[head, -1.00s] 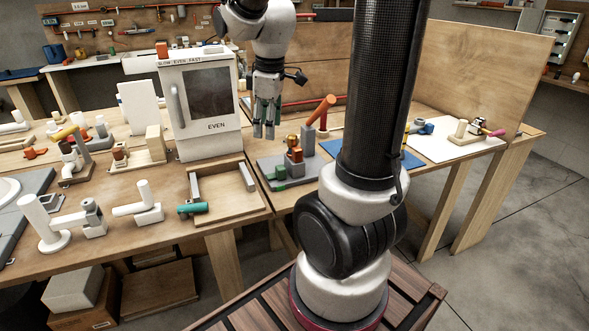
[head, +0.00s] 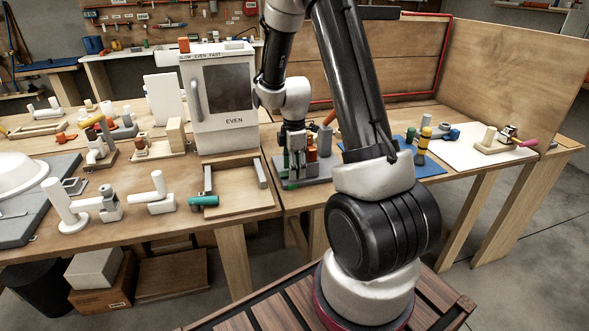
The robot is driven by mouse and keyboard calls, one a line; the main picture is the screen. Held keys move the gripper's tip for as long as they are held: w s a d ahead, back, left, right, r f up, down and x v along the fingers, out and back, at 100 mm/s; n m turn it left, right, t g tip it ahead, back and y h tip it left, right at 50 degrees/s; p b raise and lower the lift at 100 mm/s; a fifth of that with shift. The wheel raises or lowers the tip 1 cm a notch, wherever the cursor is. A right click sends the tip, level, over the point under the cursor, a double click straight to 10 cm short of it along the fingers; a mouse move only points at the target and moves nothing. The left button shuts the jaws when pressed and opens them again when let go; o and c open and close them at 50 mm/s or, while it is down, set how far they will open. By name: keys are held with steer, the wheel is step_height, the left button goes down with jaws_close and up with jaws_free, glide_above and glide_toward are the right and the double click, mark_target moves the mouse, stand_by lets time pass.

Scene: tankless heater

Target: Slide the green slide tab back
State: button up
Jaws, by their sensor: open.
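The grey fixture plate (head: 321,172) lies on the bench right of the white heater cabinet. It carries an orange and brass upright part (head: 311,154) and a grey post with an orange-red handle. A small green piece, which looks like the green slide tab (head: 289,184), shows low at the plate's front left, mostly hidden by my gripper. My gripper (head: 294,171) points down over the plate, left of the orange part, its fingers open. Its fingers also have green on them, so finger and tab are hard to separate. I cannot tell whether they touch.
The white heater cabinet (head: 222,100) stands close left of my gripper. A shallow wooden tray (head: 240,207) lies in front of it, beside a teal-handled part (head: 203,200). A blue mat (head: 428,167) with fittings lies to the right. A wooden panel stands behind.

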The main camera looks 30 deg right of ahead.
mark_target(283, 179)
steer(key=shift+f, duration=0.35)
steer(key=c, duration=1)
steer(key=shift+w+a, duration=0.25)
steer(key=shift+a, duration=0.6)
steer(key=shift+w+a, duration=0.25)
steer(key=shift+a, duration=0.55)
steer(key=o, duration=1)
steer(key=shift+a, duration=0.1)
